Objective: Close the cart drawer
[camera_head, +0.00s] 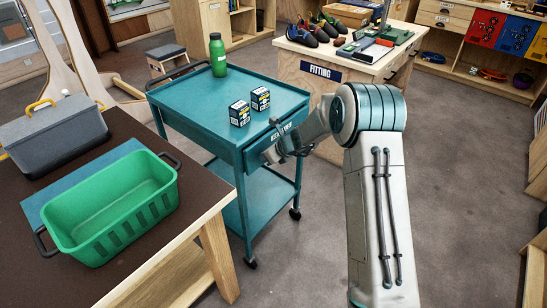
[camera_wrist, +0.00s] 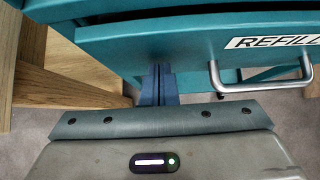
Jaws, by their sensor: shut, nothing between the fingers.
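The teal cart (camera_head: 190,98) stands in the middle of the head view. Its drawer (camera_head: 256,157) is on the side facing my arm and looks slightly out from the cart body. In the wrist view the drawer front (camera_wrist: 180,45) fills the upper part, with a white REFILL label (camera_wrist: 275,41) and a metal bar handle (camera_wrist: 262,86) at right. My gripper (camera_head: 272,153) is at the drawer front; its shut fingers (camera_wrist: 158,84) are left of the handle, with nothing between them. I cannot tell whether they touch the front.
Two small boxes (camera_head: 239,113) (camera_head: 260,98) and a green bottle (camera_head: 218,55) stand on the cart top. A table (camera_head: 150,240) with a green crate (camera_head: 115,209) and a grey bin (camera_head: 52,135) is at left. A FITTING counter (camera_head: 322,71) is behind. Floor at right is clear.

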